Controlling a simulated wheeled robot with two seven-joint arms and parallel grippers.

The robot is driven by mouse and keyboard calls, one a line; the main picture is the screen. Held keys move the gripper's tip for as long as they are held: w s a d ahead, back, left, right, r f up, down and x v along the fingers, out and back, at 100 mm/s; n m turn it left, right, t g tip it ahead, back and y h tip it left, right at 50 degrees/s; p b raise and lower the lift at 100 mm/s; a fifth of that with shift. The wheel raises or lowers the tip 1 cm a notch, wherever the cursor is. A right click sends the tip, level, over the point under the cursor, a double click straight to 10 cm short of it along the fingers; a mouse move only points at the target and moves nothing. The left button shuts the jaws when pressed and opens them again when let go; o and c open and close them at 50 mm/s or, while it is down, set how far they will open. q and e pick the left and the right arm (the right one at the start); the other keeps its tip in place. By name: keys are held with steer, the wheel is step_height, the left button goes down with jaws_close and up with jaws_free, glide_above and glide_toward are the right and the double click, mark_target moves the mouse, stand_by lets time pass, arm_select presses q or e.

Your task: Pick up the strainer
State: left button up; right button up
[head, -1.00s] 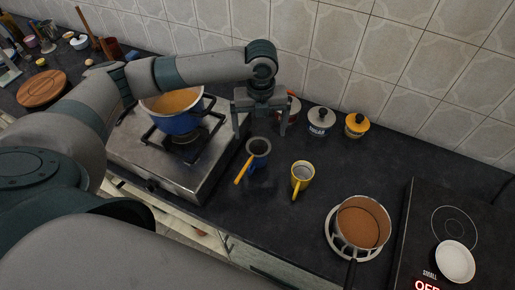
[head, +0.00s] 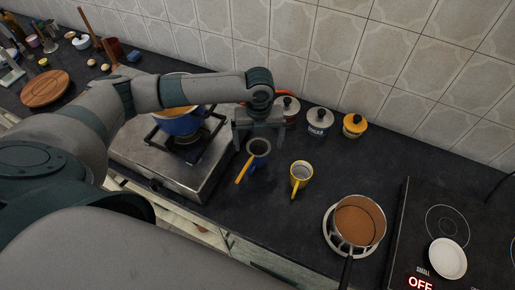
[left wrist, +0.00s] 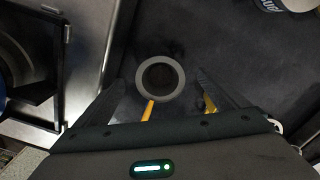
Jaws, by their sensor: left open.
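The strainer (head: 259,147) is a round dark mesh with a grey rim and a long orange handle that points down and left. It sits on the mouth of a blue cup (head: 259,163) on the dark counter. In the left wrist view the strainer (left wrist: 160,77) is ringed in grey, between the two fingers. My left gripper (head: 260,140) is open and points down. Its fingers are on either side of the strainer's rim, with gaps showing in the wrist view. Nothing is held. My right gripper is not seen.
A yellow cup (head: 301,173) stands just right of the strainer. A steel stove (head: 150,165) with a blue pot (head: 180,124) is at the left. Lidded jars (head: 320,122) line the wall. A brown-filled saucepan (head: 357,222) and a black cooktop (head: 440,200) are at the right.

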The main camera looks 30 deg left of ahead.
arm_select(q)
steer(key=shift+f, duration=0.3)
steer(key=c, duration=1.1)
steer(key=shift+c, duration=0.2)
steer(key=shift+r+b, duration=0.35)
steer(key=shift+r, duration=0.1)
steer(key=r+b, duration=0.1)
steer(key=r, duration=0.2)
steer(key=shift+d+r+b, duration=0.15)
steer(key=shift+d+b, duration=0.2)
steer(key=shift+b, duration=0.05)
steer(key=s+d+r+b, duration=0.3)
steer(key=d+r, duration=0.4)
steer(key=d, duration=0.3)
steer(key=shift+s+d, duration=0.15)
steer(key=shift+d, duration=0.1)
steer(key=shift+f, duration=0.1)
